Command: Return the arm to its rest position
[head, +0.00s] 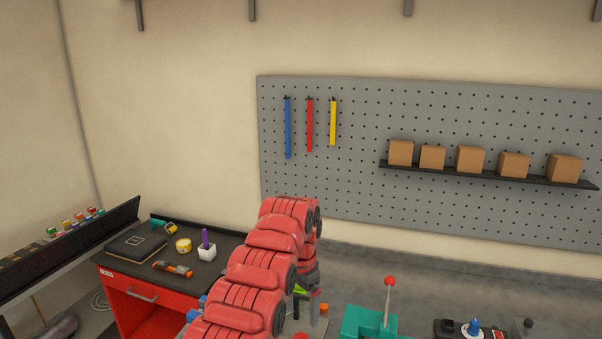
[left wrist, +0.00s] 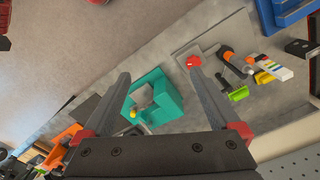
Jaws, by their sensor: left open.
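My left arm (head: 270,250) is red, comes up from the bottom of the head view and bends down at its far end. A teal block-shaped device (left wrist: 155,98) shows below and between the fingers. My right gripper is in neither view.
The teal device (head: 368,322) has a red-knobbed lever (head: 389,300) standing up right of the gripper. A red tool cart (head: 125,285) with small items stands at left. A pegboard (head: 350,170) hangs behind, with a shelf (head: 485,176) of several brown boxes.

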